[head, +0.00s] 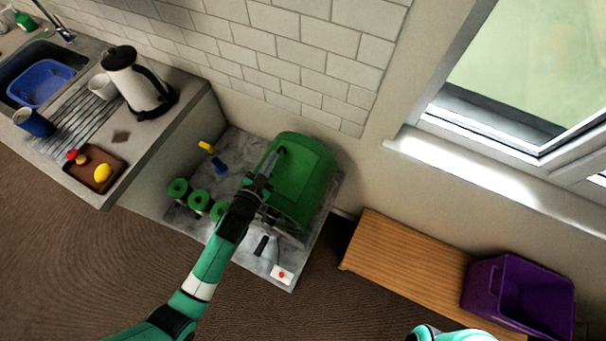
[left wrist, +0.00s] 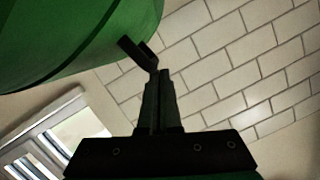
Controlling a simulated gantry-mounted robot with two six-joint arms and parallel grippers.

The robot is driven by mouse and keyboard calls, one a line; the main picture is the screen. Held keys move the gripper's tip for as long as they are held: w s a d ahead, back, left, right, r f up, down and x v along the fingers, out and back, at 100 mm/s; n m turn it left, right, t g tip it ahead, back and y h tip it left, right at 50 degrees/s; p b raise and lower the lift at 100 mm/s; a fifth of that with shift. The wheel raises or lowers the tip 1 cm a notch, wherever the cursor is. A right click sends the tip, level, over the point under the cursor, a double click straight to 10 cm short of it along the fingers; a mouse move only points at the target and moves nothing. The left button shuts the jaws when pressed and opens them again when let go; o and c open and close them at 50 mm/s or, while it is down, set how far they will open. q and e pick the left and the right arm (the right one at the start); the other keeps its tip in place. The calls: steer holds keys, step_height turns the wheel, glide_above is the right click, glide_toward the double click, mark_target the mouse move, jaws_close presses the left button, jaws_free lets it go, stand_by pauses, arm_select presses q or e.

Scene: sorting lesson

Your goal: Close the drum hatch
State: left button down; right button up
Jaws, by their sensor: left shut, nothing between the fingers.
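The green drum (head: 308,170) stands on a grey marbled board against the wall. In the left wrist view its curved green side (left wrist: 60,35) fills the top left. A small dark bracket-like part (left wrist: 138,52) shows beside the drum's edge, just past my fingertips. My left gripper (head: 270,163) is shut and empty at the drum's left side; its fingers (left wrist: 158,75) are together in the wrist view. I cannot tell whether they touch the bracket. My arm partly covers the drum's front, and the hatch's position is unclear. My right gripper is out of view.
Several green round pieces (head: 199,201), a yellow-and-blue item (head: 220,166) and a white card with a red dot (head: 282,274) are on the board (head: 225,258). A counter with a kettle (head: 137,82) stands left; a wooden bench (head: 408,262) with a purple bin (head: 518,297) is right.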

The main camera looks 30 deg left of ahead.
arm_select(q)
steer(key=s+d+r+p, duration=0.2)
steer(key=s+r+p, duration=0.2)
steer(key=s, duration=0.5)
step_height(320, 180, up, 2)
steer(key=shift+s+r, duration=0.2)
steer(key=shift+s, duration=0.05)
